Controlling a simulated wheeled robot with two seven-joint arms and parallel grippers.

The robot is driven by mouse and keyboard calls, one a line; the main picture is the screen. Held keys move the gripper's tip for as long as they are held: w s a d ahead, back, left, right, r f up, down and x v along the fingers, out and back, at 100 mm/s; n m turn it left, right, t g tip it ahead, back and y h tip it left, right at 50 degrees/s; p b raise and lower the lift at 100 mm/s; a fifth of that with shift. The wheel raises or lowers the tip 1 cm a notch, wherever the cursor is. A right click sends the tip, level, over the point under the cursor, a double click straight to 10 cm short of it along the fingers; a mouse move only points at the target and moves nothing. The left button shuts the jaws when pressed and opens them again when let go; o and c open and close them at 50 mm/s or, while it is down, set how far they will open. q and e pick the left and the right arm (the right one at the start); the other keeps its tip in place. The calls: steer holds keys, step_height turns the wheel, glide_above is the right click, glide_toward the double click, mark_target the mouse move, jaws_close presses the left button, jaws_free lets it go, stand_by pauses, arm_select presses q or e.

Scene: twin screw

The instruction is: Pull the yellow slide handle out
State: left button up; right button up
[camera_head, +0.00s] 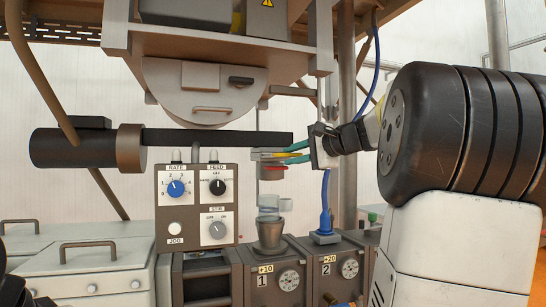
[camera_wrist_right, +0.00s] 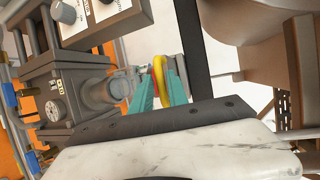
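The yellow slide handle (camera_wrist_right: 159,66) is a rounded yellow loop in the right wrist view. The slide behind the handle is mostly hidden. My left gripper is not in view.
A long black barrel (camera_head: 220,139) runs just above and left of the fingers. A control box (camera_head: 197,203) with knobs stands left and below. Feeder units (camera_head: 268,280) with dials and a clear cup (camera_head: 268,202) sit below. A blue cable (camera_head: 325,200) hangs below the gripper.

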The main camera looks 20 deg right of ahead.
steer(key=v, duration=0.7)
steer(key=shift+s, duration=0.25)
steer(key=shift+d, duration=0.15)
steer(key=s+a+f+n+g, duration=0.3)
steer(key=a+f, duration=0.3)
steer(key=f, duration=0.1)
steer(key=s+a+f+n+g, duration=0.2)
steer(key=a+f, duration=0.5)
steer(key=s+a+f+n+g+h, duration=0.1)
steer(key=s+a+f+n+h, duration=0.1)
steer(key=s+f+n, duration=0.3)
steer(key=s+a+f+n+g+h, duration=0.1)
steer(key=s+a+f+n, duration=0.3)
steer(key=f, duration=0.9)
steer(key=s+n+g, duration=0.1)
steer(key=s, duration=0.2)
steer(key=shift+s+h, duration=0.35)
steer(key=shift+h, duration=0.05)
steer(key=shift+o, duration=0.4)
steer(key=shift+r, duration=0.1)
